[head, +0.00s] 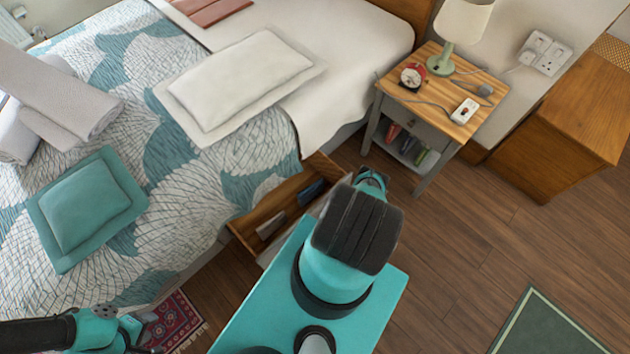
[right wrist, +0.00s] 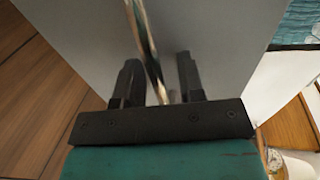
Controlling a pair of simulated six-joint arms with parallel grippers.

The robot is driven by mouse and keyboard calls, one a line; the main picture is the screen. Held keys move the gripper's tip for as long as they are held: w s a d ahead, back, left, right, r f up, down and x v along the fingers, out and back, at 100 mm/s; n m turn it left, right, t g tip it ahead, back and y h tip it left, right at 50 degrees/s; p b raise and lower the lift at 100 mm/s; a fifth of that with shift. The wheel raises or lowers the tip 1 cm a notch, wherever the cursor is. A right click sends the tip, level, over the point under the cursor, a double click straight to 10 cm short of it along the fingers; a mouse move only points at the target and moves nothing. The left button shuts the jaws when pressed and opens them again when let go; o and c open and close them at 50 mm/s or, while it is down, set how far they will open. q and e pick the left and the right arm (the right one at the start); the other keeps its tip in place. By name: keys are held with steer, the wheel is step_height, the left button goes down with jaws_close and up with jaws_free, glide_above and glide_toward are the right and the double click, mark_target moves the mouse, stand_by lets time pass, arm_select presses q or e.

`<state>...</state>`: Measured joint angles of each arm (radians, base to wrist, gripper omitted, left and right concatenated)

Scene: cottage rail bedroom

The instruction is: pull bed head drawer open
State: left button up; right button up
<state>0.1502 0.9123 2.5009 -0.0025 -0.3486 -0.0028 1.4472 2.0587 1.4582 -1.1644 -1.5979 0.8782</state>
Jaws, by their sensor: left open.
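The bed head drawer (head: 268,205) stands pulled out from the side of the bed in the head view, showing its wooden inside with a few items in it. My right arm covers part of the drawer and its front. In the right wrist view, the grey drawer front (right wrist: 85,30) faces the camera. A thin metal handle (right wrist: 148,45) runs between the two black fingers of my right gripper (right wrist: 158,80). Gaps show between the handle and the fingers. My left gripper (head: 138,332) is open and empty at the lower left, by the bed's edge.
A bedside table (head: 470,125) with a lamp (head: 460,22), red clock (head: 412,76) and a switch block stands beyond the drawer. A wooden cabinet (head: 580,120) is at the right. The wooden floor (head: 470,220) right of my arm is clear up to a green rug (head: 545,325).

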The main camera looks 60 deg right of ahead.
stand_by(0.4)
steer(key=v, duration=1.7)
steer(key=shift+s, duration=0.2)
stand_by(0.4)
steer(key=d+n+y, duration=0.1)
steer(key=d+y, duration=0.2)
steer(key=d+n+y, duration=0.2)
steer(key=d+y, duration=0.1)
steer(key=shift+d+f+n, duration=0.15)
steer(key=shift+f+n, duration=0.05)
steer(key=shift+n, duration=0.1)
steer(key=x, duration=1.7)
steer(key=shift+w+r, duration=0.2)
steer(key=shift+c, duration=0.4)
